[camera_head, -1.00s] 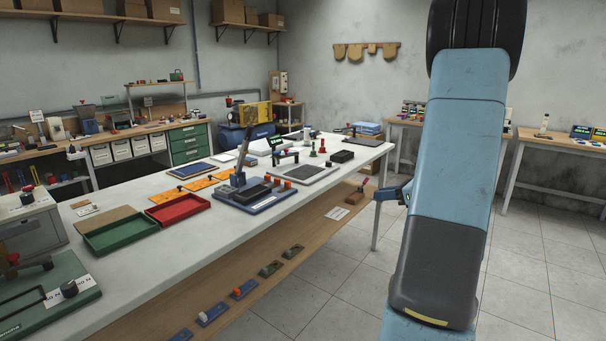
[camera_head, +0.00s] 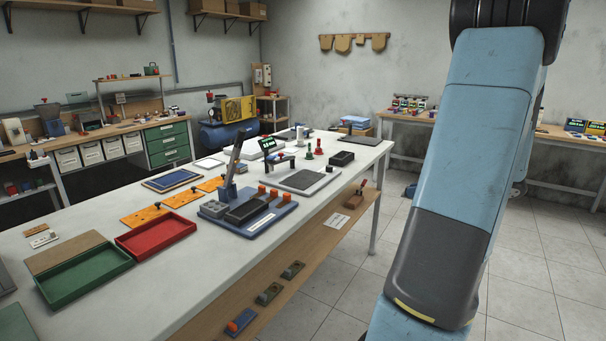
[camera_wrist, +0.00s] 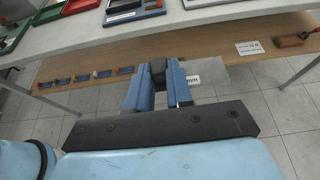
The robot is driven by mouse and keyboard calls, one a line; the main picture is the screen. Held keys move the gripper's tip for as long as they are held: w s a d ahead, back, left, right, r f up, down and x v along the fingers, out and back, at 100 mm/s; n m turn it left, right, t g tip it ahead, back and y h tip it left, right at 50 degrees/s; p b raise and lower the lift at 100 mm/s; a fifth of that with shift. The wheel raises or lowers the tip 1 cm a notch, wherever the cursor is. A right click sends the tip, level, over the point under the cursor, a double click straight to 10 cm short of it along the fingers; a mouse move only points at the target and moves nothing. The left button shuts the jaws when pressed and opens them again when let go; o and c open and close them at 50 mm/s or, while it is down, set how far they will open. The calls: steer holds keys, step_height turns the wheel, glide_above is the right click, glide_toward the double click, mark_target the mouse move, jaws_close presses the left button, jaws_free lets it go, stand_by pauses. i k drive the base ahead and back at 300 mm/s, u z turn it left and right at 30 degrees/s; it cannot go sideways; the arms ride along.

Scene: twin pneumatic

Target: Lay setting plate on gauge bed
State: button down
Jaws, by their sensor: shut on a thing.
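My gripper (camera_wrist: 158,84) shows in the wrist view, its blue fingers shut on a small dark block-like part. A pale grey, thin plate-like patch (camera_wrist: 208,78) shows just right of the fingers; I take it to be the setting plate, but its outline is unclear. The gripper is beside the white table's front edge, over the lower wooden shelf in that view. In the head view my arm hides most of the gripper. A flat dark grey slab (camera_head: 307,180) with a pale border lies on the table, by a small bridge-shaped gauge (camera_head: 279,160); which part is the gauge bed is unclear.
The white table (camera_head: 180,275) also holds a blue-based fixture (camera_head: 248,218), a red tray (camera_head: 155,236), a green tray (camera_head: 86,276) and a black box (camera_head: 341,158). Its lower shelf (camera_head: 215,312) bears small parts. Tiled floor right of the table is clear.

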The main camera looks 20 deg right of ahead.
mark_target(304, 177)
steer(key=i, duration=1.35)
steer(key=u, duration=0.1)
